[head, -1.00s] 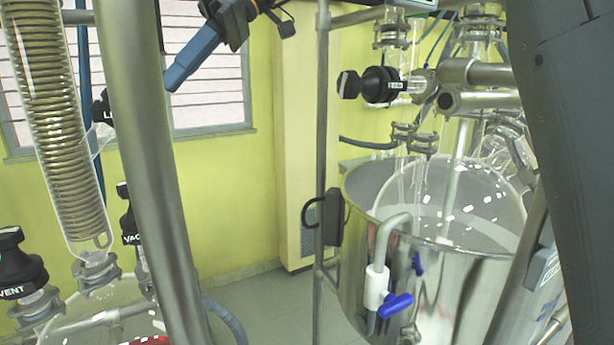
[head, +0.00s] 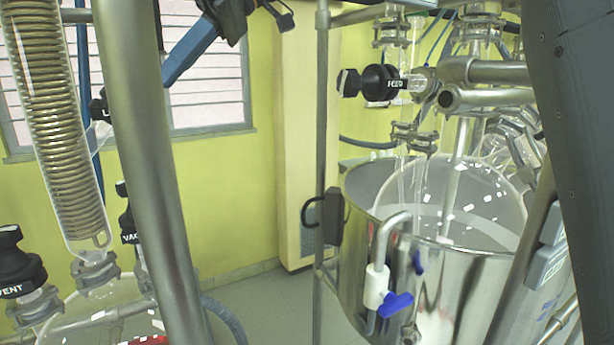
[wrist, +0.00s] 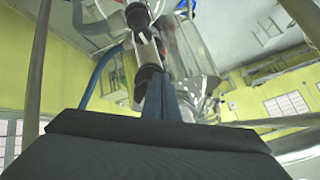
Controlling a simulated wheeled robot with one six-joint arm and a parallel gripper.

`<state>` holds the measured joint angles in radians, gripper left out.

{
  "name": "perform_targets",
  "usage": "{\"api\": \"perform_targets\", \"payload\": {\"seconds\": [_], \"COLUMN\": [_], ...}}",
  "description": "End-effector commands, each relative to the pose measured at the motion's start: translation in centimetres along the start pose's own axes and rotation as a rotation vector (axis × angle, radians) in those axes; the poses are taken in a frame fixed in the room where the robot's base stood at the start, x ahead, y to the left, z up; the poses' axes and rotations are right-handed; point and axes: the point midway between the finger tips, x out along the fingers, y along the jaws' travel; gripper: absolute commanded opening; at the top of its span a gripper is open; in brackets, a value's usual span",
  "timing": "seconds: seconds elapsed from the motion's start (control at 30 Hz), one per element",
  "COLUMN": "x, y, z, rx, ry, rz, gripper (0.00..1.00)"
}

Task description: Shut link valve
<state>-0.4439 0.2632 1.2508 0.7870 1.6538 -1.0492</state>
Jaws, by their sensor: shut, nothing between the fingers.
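A black valve knob (head: 99,110), its label cut to an initial "L", shows beside the coil condenser in the head view. The thick steel post hides most of it, so its handle angle cannot be read. My gripper (head: 177,72) is at the upper left, its blue fingers slanting down-left, their tips at the post's right edge. In the wrist view my gripper (wrist: 163,88) is shut and empty, pointing at a black knob (wrist: 148,78) on a glass fitting. I cannot tell whether they touch, and no label is readable there.
The steel post (head: 145,150) stands close to the fingers. The coil condenser (head: 55,120), VENT valve (head: 18,265) and VAC valve (head: 128,215) are left. The FEED valve (head: 380,83) and steel vessel (head: 450,285) are right. Open space lies before the yellow wall.

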Motion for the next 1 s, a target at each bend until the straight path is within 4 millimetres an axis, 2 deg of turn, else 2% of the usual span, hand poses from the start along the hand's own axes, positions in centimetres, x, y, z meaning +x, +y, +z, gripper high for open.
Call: {"api": "perform_targets", "payload": {"seconds": [0.37,0.8,1.0], "x": [-0.6,-5.2,-6.1], "y": [-0.3,-0.4,-0.3], "z": [0.5,0.5,0.6], "rx": [0.0,0.001,0.0], "ry": [0.002,0.001,0.0], "rz": [0.002,0.002,0.0], "gripper": [0.0,0.0,0.0]}}
